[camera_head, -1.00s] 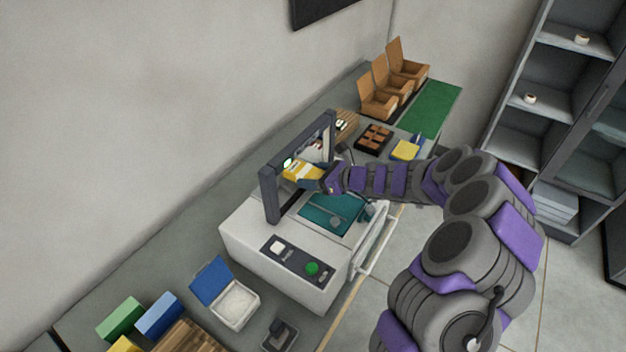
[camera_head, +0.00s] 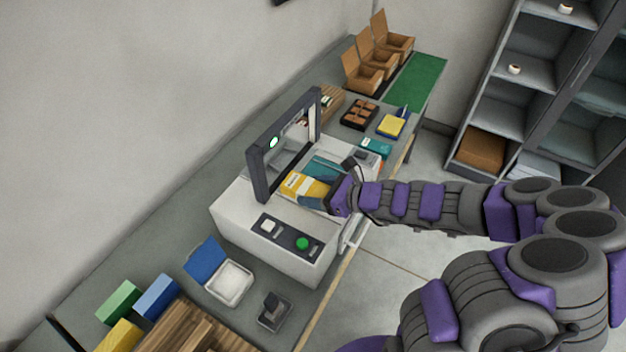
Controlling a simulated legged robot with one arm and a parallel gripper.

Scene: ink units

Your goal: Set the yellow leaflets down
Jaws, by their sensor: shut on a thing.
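The yellow leaflets (camera_head: 303,185) are a small stack with a pale band, held over the front part of the white machine (camera_head: 237,221). My gripper (camera_head: 322,190) is shut on the leaflets from their right side. The leaflets hide part of the machine's teal bed (camera_head: 323,168). I cannot tell whether the leaflets touch the machine's top. A dark upright frame (camera_head: 258,173) stands on the machine just left of and behind them.
A white box with a blue lid (camera_head: 229,281) and a small stamp-like device (camera_head: 274,309) stand in front of the machine. Green (camera_head: 119,301), blue (camera_head: 157,297) and yellow (camera_head: 118,337) blocks lie at lower left. Open brown boxes (camera_head: 368,75) and a green mat (camera_head: 416,80) are at the far end.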

